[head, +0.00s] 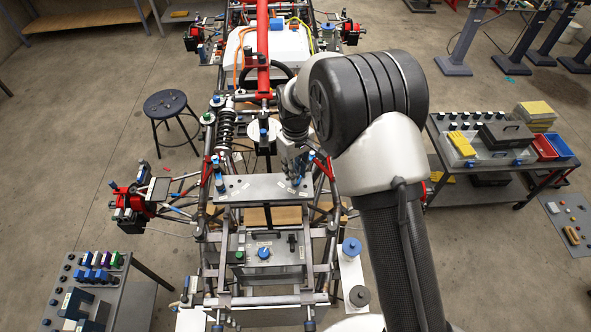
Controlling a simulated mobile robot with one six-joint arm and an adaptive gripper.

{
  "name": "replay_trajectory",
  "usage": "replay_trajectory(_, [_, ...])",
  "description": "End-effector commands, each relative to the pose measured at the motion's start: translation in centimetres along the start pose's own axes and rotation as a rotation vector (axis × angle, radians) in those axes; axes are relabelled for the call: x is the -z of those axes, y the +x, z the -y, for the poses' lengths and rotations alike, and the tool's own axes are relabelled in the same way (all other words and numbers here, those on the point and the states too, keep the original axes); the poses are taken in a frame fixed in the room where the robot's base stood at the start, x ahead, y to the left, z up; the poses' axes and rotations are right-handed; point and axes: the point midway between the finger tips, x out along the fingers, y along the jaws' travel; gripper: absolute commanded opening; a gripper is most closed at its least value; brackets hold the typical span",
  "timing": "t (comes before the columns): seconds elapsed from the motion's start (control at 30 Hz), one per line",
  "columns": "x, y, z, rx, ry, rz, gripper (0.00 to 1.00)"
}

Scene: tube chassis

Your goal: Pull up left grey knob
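A tube chassis (204,262) carries a grey plate (262,192) across its front frame, with blue-topped posts (219,180) at its left end. I cannot tell whether that part is the left grey knob. A dark grey round knob (360,296) sits at the lower right. My gripper (295,176) points down over the right end of the grey plate, above and to the right of the panel. Its fingers are too small to read, and contact is unclear.
A blue round cap (351,247) stands right of the panel. Red tubes and a coil spring (227,130) rise behind the plate. A parts cart (110,280) is at lower left, another cart (480,150) at right, and a stool (166,104) at left. Open floor lies between.

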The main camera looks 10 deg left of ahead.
Motion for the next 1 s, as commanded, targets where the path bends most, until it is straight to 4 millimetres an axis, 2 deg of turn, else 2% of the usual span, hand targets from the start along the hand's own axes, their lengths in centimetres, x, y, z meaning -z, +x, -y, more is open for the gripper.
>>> replay_trajectory(0.3, [0.2,-0.2,-0.1,-0.003,0.0,-0.006,0.41])
replay_trajectory(0.67, [0.2,-0.5,-0.1,-0.002,0.0,-0.006,0.41])
replay_trajectory(0.77, [0.2,-1.6,-0.1,-0.003,0.0,-0.007,0.41])
replay_trajectory(1.0, [0.2,-6.5,-0.1,-0.004,0.0,-0.009,0.41])
